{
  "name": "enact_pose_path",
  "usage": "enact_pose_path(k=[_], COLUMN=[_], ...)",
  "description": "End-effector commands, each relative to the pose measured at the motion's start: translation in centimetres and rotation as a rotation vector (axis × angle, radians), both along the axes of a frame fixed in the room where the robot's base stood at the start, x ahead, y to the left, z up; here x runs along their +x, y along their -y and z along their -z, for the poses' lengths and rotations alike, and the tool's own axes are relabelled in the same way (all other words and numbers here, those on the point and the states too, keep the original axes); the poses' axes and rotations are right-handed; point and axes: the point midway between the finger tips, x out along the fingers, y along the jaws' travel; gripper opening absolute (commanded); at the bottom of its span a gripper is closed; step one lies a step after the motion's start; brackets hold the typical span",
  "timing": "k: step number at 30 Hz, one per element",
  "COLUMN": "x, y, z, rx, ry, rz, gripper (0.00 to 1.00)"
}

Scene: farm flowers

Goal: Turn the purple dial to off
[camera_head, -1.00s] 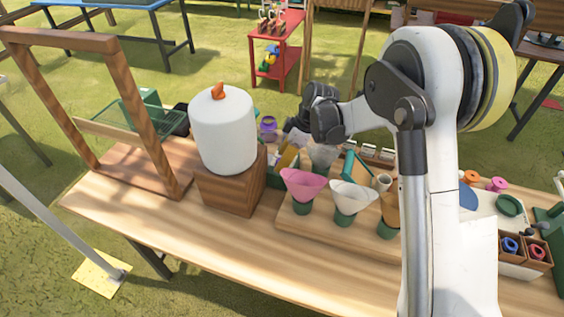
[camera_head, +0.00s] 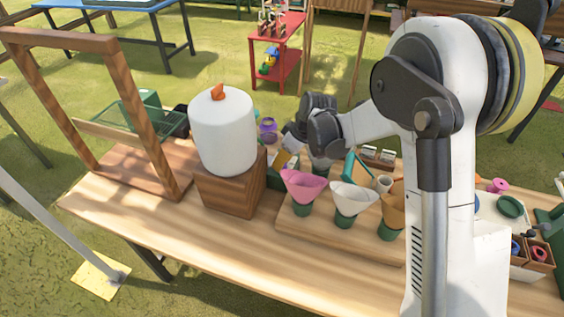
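A small purple round thing (camera_head: 267,124), which may be the purple dial, shows behind and right of the white cylinder, at the far side of the wooden table. Its lower part is also purple. It is too small to tell which way it is turned. My gripper (camera_head: 290,142) is at the end of the bent arm, just right of the purple thing and apart from it in the picture. The dark wrist hides part of it, and its fingers are too small to read.
A white cylinder with an orange top (camera_head: 222,130) stands on a wooden block (camera_head: 230,185). Pink (camera_head: 303,186) and white (camera_head: 352,197) cones stand in green holders in front of my gripper. A wooden frame (camera_head: 150,115) stands left. The table's front left (camera_head: 150,215) is clear.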

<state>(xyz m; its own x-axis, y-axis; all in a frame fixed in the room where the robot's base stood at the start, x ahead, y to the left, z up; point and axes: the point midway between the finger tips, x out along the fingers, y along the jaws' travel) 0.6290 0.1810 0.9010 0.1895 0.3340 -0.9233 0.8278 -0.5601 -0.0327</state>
Motion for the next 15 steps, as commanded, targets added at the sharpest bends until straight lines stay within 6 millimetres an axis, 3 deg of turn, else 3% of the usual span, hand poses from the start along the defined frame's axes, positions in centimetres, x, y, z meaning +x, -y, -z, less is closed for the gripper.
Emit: enact_pose_path(k=[10,11,12,13,15], x=[0.01,0.01,0.01,0.01,0.01], y=[0.02,0.02,0.02,0.02,0.02], z=[0.0,0.0,0.0,0.0,0.0], rx=[0.0,0.0,0.0,0.0,0.0], ry=[0.0,0.0,0.0,0.0,0.0], rz=[0.032,0.032,0.032,0.031,0.031], gripper=[0.0,0.32,0.45,0.51,0.51])
